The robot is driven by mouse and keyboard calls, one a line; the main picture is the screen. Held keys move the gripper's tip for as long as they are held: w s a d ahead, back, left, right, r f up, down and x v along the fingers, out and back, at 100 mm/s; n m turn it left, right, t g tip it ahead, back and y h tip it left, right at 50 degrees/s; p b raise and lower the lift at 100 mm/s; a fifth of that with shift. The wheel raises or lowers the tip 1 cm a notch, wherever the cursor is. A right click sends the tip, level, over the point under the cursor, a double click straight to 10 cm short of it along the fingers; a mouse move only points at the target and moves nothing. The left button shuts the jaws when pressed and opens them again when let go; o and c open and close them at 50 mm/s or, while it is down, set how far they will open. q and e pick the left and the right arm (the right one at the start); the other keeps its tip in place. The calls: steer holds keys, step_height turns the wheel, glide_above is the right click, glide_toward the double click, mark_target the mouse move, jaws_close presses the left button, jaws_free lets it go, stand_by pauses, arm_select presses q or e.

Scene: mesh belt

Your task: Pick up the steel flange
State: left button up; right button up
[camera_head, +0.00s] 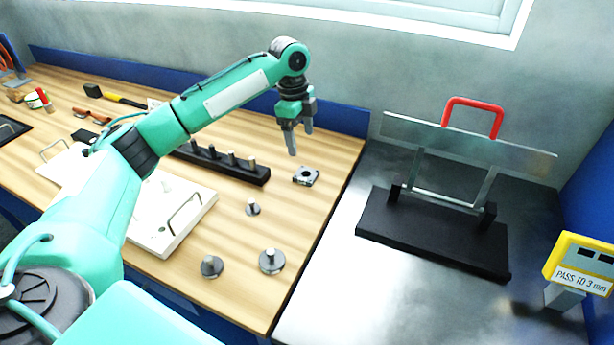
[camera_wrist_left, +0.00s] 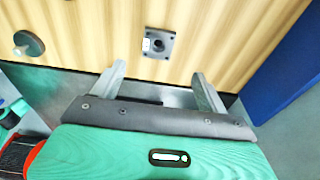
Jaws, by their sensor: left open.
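The steel flange (camera_head: 306,176) looks like a small square grey plate with a dark round hole in its middle. It lies flat on the wooden table near its right edge. In the left wrist view the flange (camera_wrist_left: 158,43) sits beyond the fingertips, roughly centred between them, with a small pale mark on its left side. My left gripper (camera_head: 300,143) points down, open and empty, above and slightly behind the flange, apart from it. Its two spread fingers also show in the left wrist view (camera_wrist_left: 158,72). My right gripper is not in view.
Round metal discs with stubs (camera_head: 271,260) stand on the table in front of the flange. A black rack with pegs (camera_head: 222,165) lies to its left. A white board with handles (camera_head: 165,215) is nearer. A black stand (camera_head: 432,232) holds a red-handled clear sheet at right.

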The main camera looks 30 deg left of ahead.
arm_select(q)
glide_above(306, 177)
steer(key=a, duration=0.1)
step_height(306, 177, down, 5)
steer(key=shift+w, duration=0.15)
steer(key=f, duration=0.1)
steer(key=f+p, duration=0.1)
steer(key=f, duration=0.3)
steer(key=shift+d+f, duration=0.15)
steer(key=shift+d, duration=0.25)
steer(key=shift+c, duration=0.7)
steer(key=c, duration=1.1)
steer(key=shift+c, duration=0.2)
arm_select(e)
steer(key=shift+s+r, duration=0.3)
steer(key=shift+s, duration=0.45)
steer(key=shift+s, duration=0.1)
